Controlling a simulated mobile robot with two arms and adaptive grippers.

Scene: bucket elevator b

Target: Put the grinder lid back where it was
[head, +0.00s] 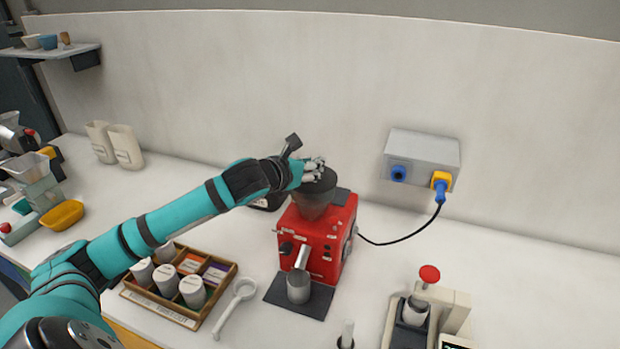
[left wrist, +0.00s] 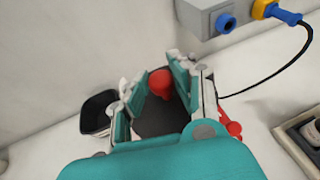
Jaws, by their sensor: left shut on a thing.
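The red grinder (head: 322,240) stands on the counter against the wall, with a dark hopper (head: 313,205) on top. My left gripper (head: 314,168) is right over the hopper. In the left wrist view, the gripper (left wrist: 158,88) has its fingers on both sides of the red knob (left wrist: 160,82) of the dark grinder lid (left wrist: 156,122), shut on it. The lid is at the hopper's top; I cannot tell whether it is fully seated or slightly above the rim. My fingers hide the knob in the head view.
A grey wall box (head: 422,150) has a blue plug and black cable running to the grinder. A metal cup (head: 298,288) stands on the grinder's dark mat. A wooden tray (head: 218,308) of canisters and a white scoop (head: 236,304) lie at front left.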

